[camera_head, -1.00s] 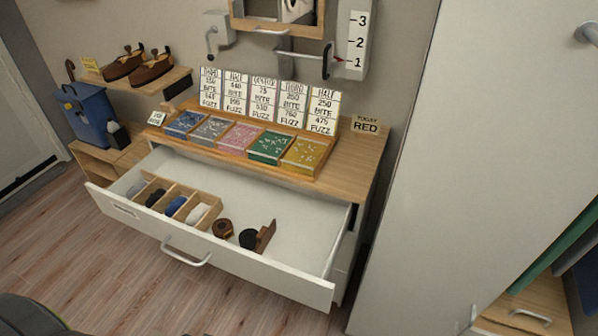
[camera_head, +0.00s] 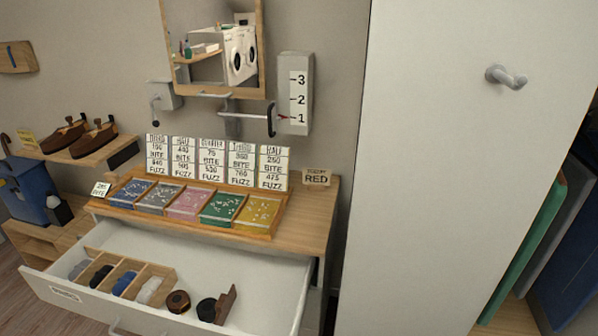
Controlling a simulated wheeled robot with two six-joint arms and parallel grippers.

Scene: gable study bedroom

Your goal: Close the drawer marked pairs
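The white drawer (camera_head: 240,268) stands pulled open from the wooden-topped dresser (camera_head: 318,207). A small label (camera_head: 65,294) is on the left of its front panel; its writing is too small to read. The drawer handle (camera_head: 122,330) is partly cut off at the bottom edge. Inside the drawer are a wooden divider (camera_head: 128,262) with rolled dark, blue and light items, a round brown tin (camera_head: 178,302), and a dark round item beside a brown wooden piece (camera_head: 226,303). Neither of my grippers shows in the head view.
A tall white cabinet door (camera_head: 430,150) with a grey knob stands to the right. Trays of coloured cards (camera_head: 222,207) and price signs sit on the dresser top. A shoe shelf (camera_head: 90,150) and blue bin (camera_head: 28,190) are at left. Some wooden floor shows at lower left.

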